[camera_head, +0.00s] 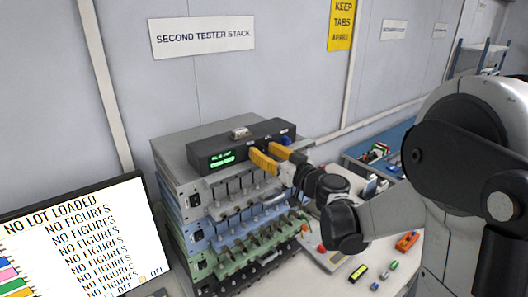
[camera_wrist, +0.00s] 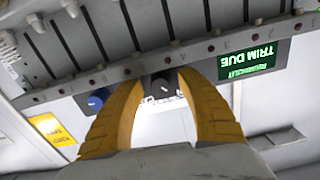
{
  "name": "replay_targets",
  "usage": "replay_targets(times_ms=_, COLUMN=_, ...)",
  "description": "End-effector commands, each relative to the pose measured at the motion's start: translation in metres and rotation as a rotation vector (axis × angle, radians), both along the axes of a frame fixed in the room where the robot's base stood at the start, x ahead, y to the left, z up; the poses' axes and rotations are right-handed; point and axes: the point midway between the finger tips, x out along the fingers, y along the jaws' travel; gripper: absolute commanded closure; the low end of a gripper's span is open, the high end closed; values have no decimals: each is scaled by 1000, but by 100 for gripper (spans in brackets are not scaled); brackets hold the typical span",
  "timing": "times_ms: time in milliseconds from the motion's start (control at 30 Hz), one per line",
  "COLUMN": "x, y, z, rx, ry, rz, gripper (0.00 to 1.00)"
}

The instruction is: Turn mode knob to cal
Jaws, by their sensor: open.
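A dark box (camera_head: 208,160) with a lit green display (camera_head: 221,158) sits on top of the tester stack. In the wrist view the display (camera_wrist: 251,60) appears upside down and reads "TRIM DUE". My gripper (camera_head: 262,151) has yellow fingers and is at the box's front face, right of the display. In the wrist view my gripper (camera_wrist: 160,82) is open, with a dark round knob (camera_wrist: 162,88) between its fingertips; I cannot tell whether they touch it. A blue knob (camera_wrist: 97,101) lies outside the fingers and also shows in the head view (camera_head: 286,140). Which is the mode knob is unclear; its setting is unreadable.
Below the box is a stack of testers (camera_head: 215,235) with clips and cells along their fronts. A monitor (camera_head: 85,240) stands at lower left. Small coloured items, including a yellow one (camera_head: 358,273), lie on the white bench at right.

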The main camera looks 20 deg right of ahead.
Motion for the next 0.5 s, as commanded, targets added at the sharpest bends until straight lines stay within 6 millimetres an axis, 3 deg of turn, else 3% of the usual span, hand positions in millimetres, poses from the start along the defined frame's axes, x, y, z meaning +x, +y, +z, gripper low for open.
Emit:
replay_targets(times_ms=233, x=1, y=0, z=0, rx=0, ry=0, rz=0, gripper=55)
replay_targets(times_ms=400, x=0, y=0, z=0, rx=0, ry=0, rz=0, gripper=100)
replay_targets(times_ms=500, x=0, y=0, z=0, rx=0, ry=0, rz=0, gripper=100)
